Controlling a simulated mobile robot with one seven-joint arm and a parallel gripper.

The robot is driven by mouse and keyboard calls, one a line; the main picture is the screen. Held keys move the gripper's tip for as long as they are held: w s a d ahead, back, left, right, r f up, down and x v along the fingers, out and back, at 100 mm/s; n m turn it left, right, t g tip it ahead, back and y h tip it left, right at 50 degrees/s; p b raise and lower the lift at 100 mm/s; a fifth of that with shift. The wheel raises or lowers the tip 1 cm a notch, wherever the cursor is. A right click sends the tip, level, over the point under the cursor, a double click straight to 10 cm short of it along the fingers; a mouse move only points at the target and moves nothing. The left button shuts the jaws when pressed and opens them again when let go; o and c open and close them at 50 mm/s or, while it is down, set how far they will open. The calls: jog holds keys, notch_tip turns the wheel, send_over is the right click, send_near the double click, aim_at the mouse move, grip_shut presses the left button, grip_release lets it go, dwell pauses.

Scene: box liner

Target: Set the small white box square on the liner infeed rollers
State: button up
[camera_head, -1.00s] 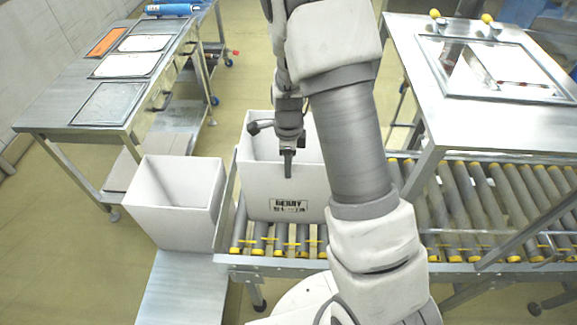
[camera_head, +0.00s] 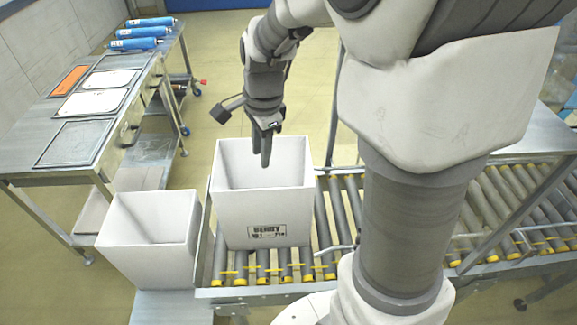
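A white open-topped box (camera_head: 240,217) with a dark printed label stands upright on the infeed rollers (camera_head: 322,220), at their left end. It sits close to square with them. A second white open box (camera_head: 145,245), plain on the sides I see, stands to its left on a low metal stand. I cannot tell by size which box the task means. My gripper (camera_head: 266,150) points down over the labelled box's opening, and its fingertips show against the inside. I see the fingers nearly edge-on and cannot tell whether they touch a wall or how far apart they are.
A steel table (camera_head: 35,165) with inset trays stands at the left, with blue rolls (camera_head: 140,32) at its far end. The roller conveyor runs on to the right behind my arm. A steel worktop (camera_head: 545,130) is partly hidden at the right. Floor behind the labelled box is clear.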

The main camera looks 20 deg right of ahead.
jog(key=s+r+n+t, duration=0.2)
jog(key=s+r+n, duration=0.3)
jog(key=s+n, duration=0.3)
jog(key=s+r+n+t, duration=0.2)
jog(key=s+r+n, duration=0.3)
jog(key=s+n, duration=0.3)
jog(key=shift+s+d+r+h, duration=0.2)
jog(key=shift+s+r+h, duration=0.05)
jog(key=shift+h, duration=0.05)
jog(key=shift+a+n, duration=0.15)
jog(key=shift+n, duration=0.15)
